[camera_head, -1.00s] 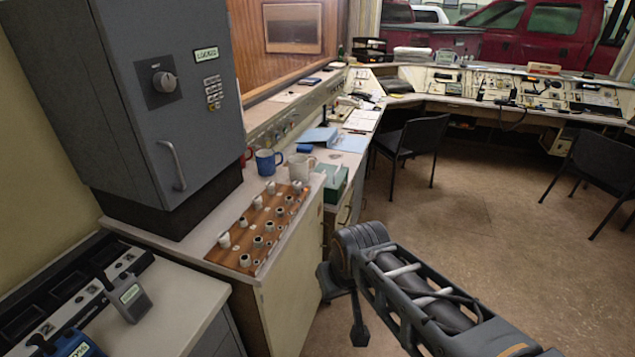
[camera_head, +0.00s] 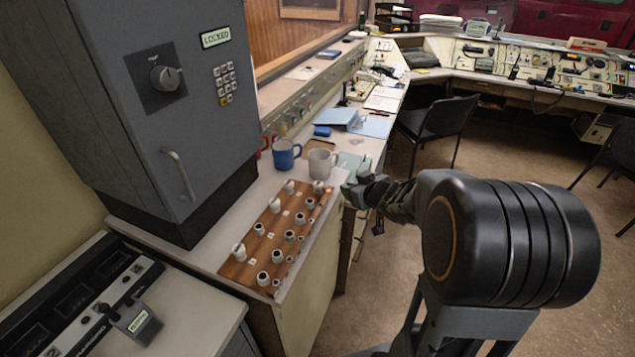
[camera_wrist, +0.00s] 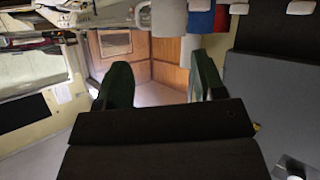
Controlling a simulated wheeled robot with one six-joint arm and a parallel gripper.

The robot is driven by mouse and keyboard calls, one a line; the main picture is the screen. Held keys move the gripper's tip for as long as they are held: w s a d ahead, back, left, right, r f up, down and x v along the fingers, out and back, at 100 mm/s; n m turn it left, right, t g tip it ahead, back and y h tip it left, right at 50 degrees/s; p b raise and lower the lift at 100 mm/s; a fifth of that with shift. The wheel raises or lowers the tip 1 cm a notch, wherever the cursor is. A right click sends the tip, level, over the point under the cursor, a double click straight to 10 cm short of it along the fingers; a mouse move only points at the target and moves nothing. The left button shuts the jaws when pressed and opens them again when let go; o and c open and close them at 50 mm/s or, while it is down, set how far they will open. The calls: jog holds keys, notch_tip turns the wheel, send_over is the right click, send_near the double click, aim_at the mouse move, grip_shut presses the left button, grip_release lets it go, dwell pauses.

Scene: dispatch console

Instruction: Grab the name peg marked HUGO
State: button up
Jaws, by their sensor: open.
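A brown wooden peg board (camera_head: 250,268) lies on the counter in the head view, with several pale pegs standing on it and dark-mouthed round pieces among them. White pegs (camera_head: 239,251) stand at its near left and more at its far end. No name can be read on any peg, so I cannot tell which is HUGO. My gripper (camera_head: 362,188) is just right of the board's far end, partly hidden by my own arm. In the wrist view my gripper (camera_wrist: 160,78) has its two dark green fingers apart, with nothing between them. White peg tops (camera_wrist: 300,7) show at that view's top right.
A grey locked cabinet (camera_head: 150,110) stands left of the board. A blue mug (camera_head: 285,154) and a pale mug (camera_head: 321,164) stand just behind it. Chairs (camera_head: 440,125) stand on the floor to the right.

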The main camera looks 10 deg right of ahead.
aim_at(319, 184)
jog(key=w+a+f+y, duration=0.1)
jog(key=w, duration=0.1)
jog(key=w+a+f+n+y, duration=0.1)
jog(key=w+a+f+y, duration=0.2)
jog(key=w+a, duration=0.1)
jog(key=shift+a+f+n, duration=0.25)
jog(key=shift+n, duration=0.15)
jog(key=shift+p+x, duration=0.35)
jog(key=shift+x, duration=2.75)
jog(key=shift+f, duration=0.1)
jog(key=shift+c, duration=0.4)
jog(key=c, duration=0.9)
